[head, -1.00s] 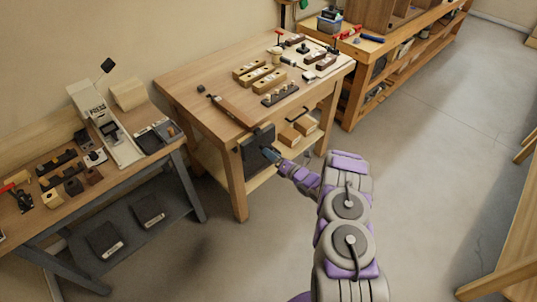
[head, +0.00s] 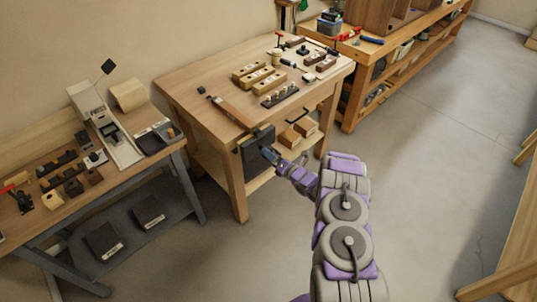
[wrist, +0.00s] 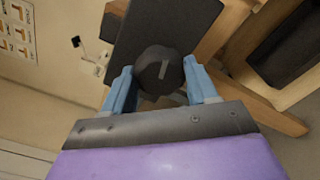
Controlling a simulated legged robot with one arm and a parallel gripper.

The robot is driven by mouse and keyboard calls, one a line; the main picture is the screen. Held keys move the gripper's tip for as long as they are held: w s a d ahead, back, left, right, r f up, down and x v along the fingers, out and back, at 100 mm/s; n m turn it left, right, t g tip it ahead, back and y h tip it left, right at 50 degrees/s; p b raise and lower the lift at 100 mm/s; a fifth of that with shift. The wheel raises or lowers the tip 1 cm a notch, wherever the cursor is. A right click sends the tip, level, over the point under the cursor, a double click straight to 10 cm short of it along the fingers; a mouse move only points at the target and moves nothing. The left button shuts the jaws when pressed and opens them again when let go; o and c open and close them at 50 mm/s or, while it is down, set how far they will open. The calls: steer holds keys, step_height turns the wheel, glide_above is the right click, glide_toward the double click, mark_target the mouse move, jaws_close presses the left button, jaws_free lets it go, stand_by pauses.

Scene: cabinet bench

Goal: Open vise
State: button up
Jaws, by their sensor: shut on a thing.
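The vise (head: 257,152) is a dark block on the front left corner of the wooden workbench. In the wrist view its dark jaw plate (wrist: 170,28) fills the top middle, with a round dark knob (wrist: 158,70) marked by a pale line in front of it. My gripper (head: 269,154) is at the vise's front face. In the wrist view the blue fingers of my gripper (wrist: 160,85) stand on either side of the knob and are shut on it. The inside contact faces are partly hidden.
The workbench (head: 190,80) carries wooden blocks and small tools on top. A grey-legged table (head: 170,150) with a press (head: 115,135) stands to the left. A shelf bench (head: 385,55) stands at the back right. The floor (head: 420,170) to the right is clear.

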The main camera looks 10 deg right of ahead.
steer(key=shift+n+p, duration=0.6)
steer(key=shift+p, duration=0.75)
steer(key=shift+s+f+p, duration=0.1)
steer(key=shift+f+p, duration=0.1)
steer(key=shift+p, duration=0.35)
steer(key=shift+r+n+p, duration=0.15)
steer(key=shift+n+p, duration=0.45)
steer(key=shift+p, duration=0.3)
steer(key=shift+d+n+p, duration=0.1)
steer(key=shift+n+p, duration=0.9)
steer(key=shift+p, duration=1.6)
steer(key=shift+n, duration=0.5)
steer(key=shift+n, duration=0.9)
